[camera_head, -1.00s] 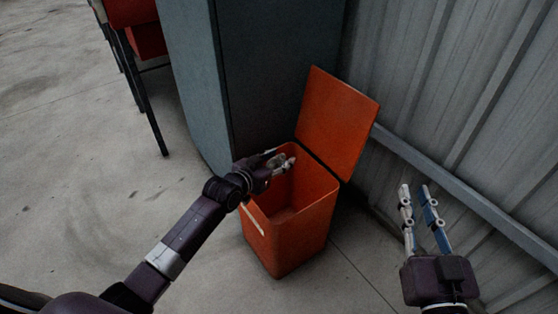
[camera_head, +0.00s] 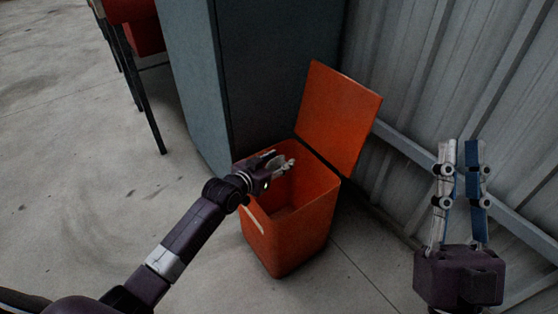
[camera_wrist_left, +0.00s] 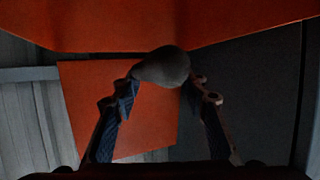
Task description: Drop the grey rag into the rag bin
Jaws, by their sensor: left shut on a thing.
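The orange rag bin (camera_head: 285,245) stands on the floor with its lid (camera_head: 340,118) swung up and open. My left gripper (camera_head: 288,163) is over the bin's mouth, reaching in from the left. It is shut on the grey rag (camera_wrist_left: 163,66), which shows as a rounded grey lump between the fingertips in the left wrist view. In the head view the rag is mostly hidden by the fingers. My right gripper (camera_head: 460,160) is open and empty, to the right of the bin, with its fingers pointing up the picture.
A tall grey cabinet (camera_head: 270,70) stands right behind the bin. A corrugated metal wall (camera_head: 450,70) with a low rail (camera_head: 400,142) runs along the right. An orange thing on dark legs (camera_head: 140,95) stands at the upper left. The concrete floor (camera_head: 80,180) at the left is clear.

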